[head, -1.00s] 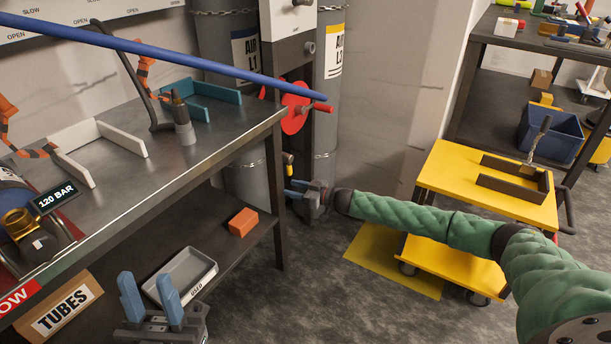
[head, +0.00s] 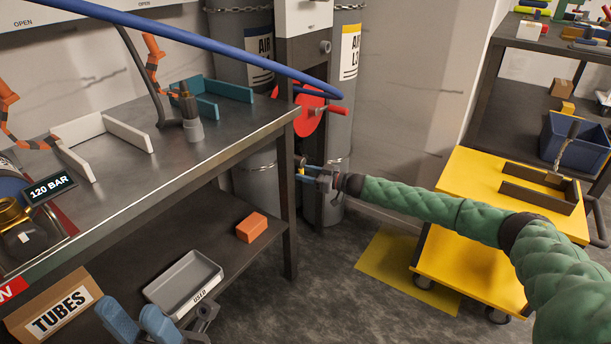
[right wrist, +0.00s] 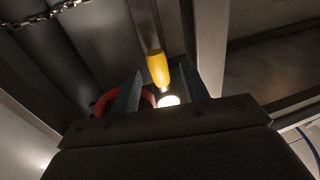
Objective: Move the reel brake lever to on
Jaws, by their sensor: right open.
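In the right wrist view a lever with a yellow grip (right wrist: 157,68) stands between the fingers of my right gripper (right wrist: 163,88). It appears to be the reel brake lever; its position marking cannot be read. A bright white round end shows below the grip, and whether the fingers touch it is unclear. In the head view my right gripper (head: 301,173) is open at the dark post beside the bench, below the red reel (head: 308,112). The lever is mostly hidden there. My left gripper (head: 139,318) is open and empty at the bottom edge, in front of the lower shelf.
A blue hose (head: 200,46) crosses above the bench (head: 120,185). The lower shelf holds a grey tray (head: 183,282), an orange block (head: 251,227) and a TUBES box (head: 58,312). A yellow cart (head: 480,175) stands right, under my right arm. Grey cylinders (head: 345,100) stand behind the post.

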